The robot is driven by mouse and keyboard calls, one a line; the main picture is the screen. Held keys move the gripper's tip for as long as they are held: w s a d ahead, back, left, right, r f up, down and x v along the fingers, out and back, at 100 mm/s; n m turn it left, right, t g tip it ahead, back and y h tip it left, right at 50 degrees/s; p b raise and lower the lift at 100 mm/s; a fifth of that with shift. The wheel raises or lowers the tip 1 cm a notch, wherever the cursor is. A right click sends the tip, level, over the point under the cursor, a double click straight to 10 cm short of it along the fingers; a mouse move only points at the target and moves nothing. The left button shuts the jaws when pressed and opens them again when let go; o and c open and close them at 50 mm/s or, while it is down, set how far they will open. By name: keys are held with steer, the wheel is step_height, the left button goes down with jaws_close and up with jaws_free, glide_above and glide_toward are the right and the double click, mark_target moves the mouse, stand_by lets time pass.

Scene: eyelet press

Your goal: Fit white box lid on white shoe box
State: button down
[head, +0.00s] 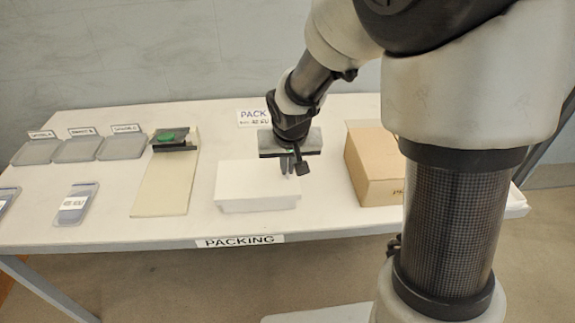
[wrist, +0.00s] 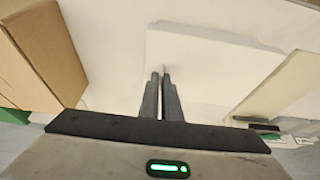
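The white shoe box (head: 258,207) stands near the table's front edge in the head view. The white box lid (head: 250,180) lies over its top, its rim slightly wider than the wall below. I cannot tell whether it is fully seated. My gripper (head: 289,170) points down at the lid's right rear part. In the wrist view, the lid (wrist: 210,75) is a pale panel, and my fingers (wrist: 161,76) are almost together near its left edge. A thin white piece shows between the tips, so they appear closed on the lid. The box is mostly hidden below the lid there.
A brown cardboard box (head: 375,165) stands close right of the white box. A cream board (head: 165,188) with a dark, green-topped block (head: 173,138) lies to the left. Several grey trays (head: 78,150) sit at the far left. Bare table separates the board and white box.

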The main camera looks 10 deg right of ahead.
steer(key=shift+f, duration=0.1)
steer(key=c, duration=1.9)
jaws_free()
steer(key=p+v, duration=0.4)
steer(key=v, duration=1.3)
steer(key=shift+r, duration=0.3)
steer(key=shift+s+d, duration=0.1)
